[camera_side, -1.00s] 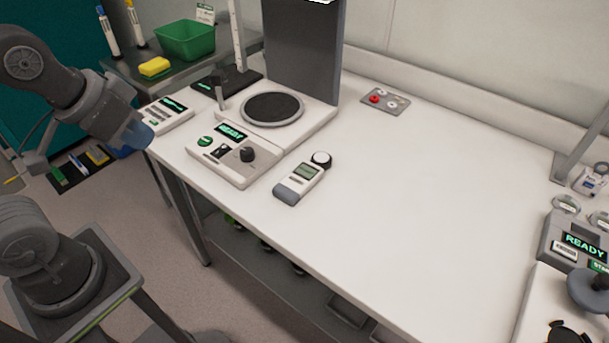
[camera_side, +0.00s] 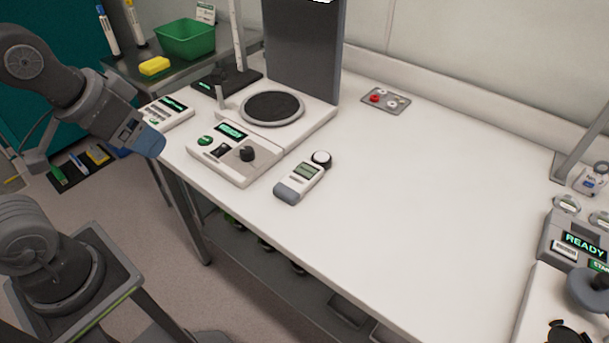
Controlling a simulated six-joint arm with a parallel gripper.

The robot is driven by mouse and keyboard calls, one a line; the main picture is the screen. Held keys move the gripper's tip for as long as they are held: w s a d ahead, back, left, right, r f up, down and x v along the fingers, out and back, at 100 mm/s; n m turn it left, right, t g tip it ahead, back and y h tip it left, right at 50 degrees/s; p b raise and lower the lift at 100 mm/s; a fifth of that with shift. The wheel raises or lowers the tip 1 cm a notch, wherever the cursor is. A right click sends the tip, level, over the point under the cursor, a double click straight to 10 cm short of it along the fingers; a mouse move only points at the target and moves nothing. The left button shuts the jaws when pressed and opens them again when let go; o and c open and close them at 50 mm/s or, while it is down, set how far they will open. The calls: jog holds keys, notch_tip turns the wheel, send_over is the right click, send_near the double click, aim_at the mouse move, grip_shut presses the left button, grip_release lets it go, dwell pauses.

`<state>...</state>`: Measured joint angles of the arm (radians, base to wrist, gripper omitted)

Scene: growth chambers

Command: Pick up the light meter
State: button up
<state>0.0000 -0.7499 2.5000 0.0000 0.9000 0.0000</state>
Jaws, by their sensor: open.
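The light meter (camera_side: 300,182) lies flat on the white bench near its front edge. It is a small white handheld unit with a greenish display and a grey lower end. A round white sensor with a dark rim (camera_side: 321,159) sits at its upper right end. My gripper (camera_side: 151,145) is at the left, off the bench's front left corner, well apart from the meter. Its blue-grey fingertips point down and right. It is open and holds nothing that I can see; the gap between the fingers is hard to make out.
A white instrument with a round dark plate (camera_side: 272,108) and a knob stands between my gripper and the meter. A white keypad device (camera_side: 168,113) is close behind my gripper. The bench right of the meter is clear.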

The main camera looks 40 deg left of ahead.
jog(key=o, duration=0.4)
jog(key=g, duration=0.6)
send_over(298, 178)
jog(key=f, duration=1.8)
jog(key=shift+w+d+f, duration=0.2)
jog(key=shift+w, duration=0.05)
jog(key=shift+s+a+f, duration=0.1)
jog(key=shift+s+f, duration=0.05)
jog(key=shift+f, duration=1.15)
jog(key=shift+s+a+f, duration=0.1)
jog(key=shift+s+f, duration=0.05)
jog(key=shift+f, duration=1.15)
